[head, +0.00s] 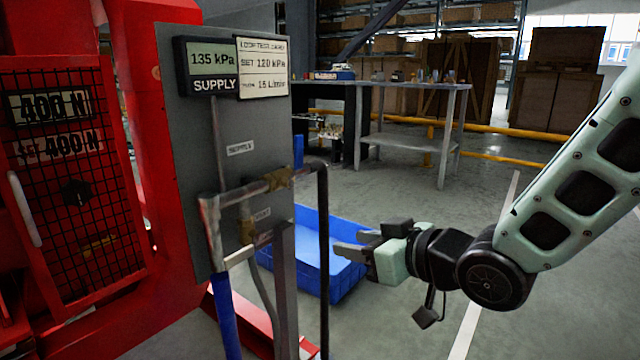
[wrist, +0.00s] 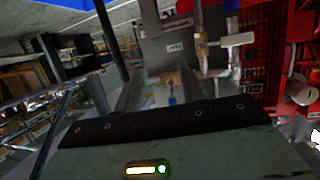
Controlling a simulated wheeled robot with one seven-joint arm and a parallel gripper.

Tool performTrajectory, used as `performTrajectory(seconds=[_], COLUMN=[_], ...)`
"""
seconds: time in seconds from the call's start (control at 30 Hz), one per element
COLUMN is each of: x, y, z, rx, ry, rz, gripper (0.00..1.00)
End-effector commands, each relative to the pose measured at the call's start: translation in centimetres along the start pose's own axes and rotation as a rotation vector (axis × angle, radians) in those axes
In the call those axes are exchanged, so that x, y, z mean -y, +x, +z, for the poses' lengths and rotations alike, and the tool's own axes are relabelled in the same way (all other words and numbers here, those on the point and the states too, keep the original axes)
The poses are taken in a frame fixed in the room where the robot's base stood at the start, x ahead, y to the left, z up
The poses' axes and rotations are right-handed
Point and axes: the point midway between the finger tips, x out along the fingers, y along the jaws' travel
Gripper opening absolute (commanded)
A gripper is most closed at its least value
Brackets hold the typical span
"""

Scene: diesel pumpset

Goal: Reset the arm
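My gripper (head: 350,244) is at the lower middle of the head view, at the end of my pale green arm coming from the right. Its grey fingers point left, towards the pipe stand, in front of the blue bin. I see no object held in it, but the gap between the fingers is not clear. The wrist view is tilted and shows no clear fingertips, only a dark bar across the gripper body.
A dark upright pipe (head: 323,255) stands just left of my gripper. The blue bin (head: 312,269) is on the floor behind. A grey panel (head: 185,150) carries a 135 kPa display (head: 211,60). A red caged machine (head: 75,190) is at left; a workbench (head: 447,130) stands behind.

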Motion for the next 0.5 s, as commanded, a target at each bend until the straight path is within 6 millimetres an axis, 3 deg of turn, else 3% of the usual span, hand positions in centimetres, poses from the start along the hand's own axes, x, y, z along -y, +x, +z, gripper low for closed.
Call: performTrajectory(seconds=[0.27, 0.5], x=[3.4, 7.2], y=[-5.5, -13.3], z=[4.6, 7.7], rx=[0.510, 0.908], ry=[0.020, 0.053], rz=[0.057, 0.050], gripper=[0.40, 0.40])
